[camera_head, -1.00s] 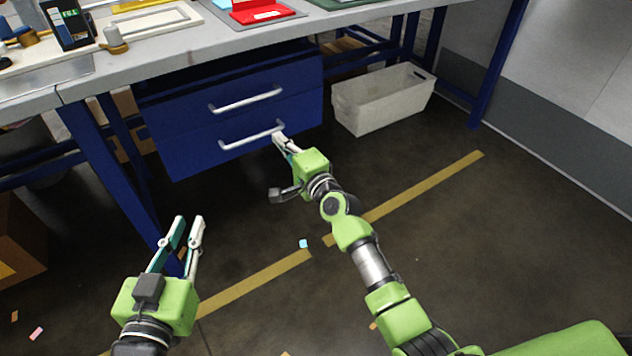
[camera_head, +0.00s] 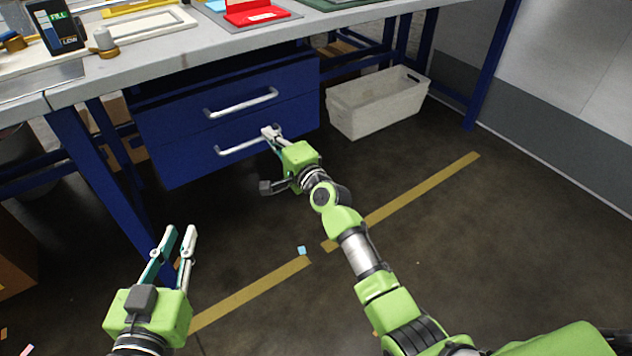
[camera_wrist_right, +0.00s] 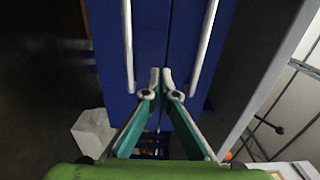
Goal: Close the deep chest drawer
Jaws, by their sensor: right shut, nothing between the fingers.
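A blue drawer chest hangs under the workbench, with an upper drawer (camera_head: 170,120) and a lower drawer (camera_head: 190,168), each with a pale bar handle. The fronts look nearly flush; I cannot tell how far either stands out. My right gripper (camera_head: 270,132) is shut and empty, its tips at the right part of the lower handle (camera_head: 238,146). In the right wrist view, the right gripper (camera_wrist_right: 160,75) has its tips together before the seam between the blue fronts, between the two handles; contact is unclear. My left gripper (camera_head: 180,231) is open and empty, low at the left.
A whitish bin (camera_head: 375,108) stands on the floor right of the chest. Blue bench legs (camera_head: 110,190) stand at the left and right. The workbench top (camera_head: 185,50) overhangs the chest. The dark floor in front is mostly clear, with yellow tape (camera_head: 255,292) and small scraps.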

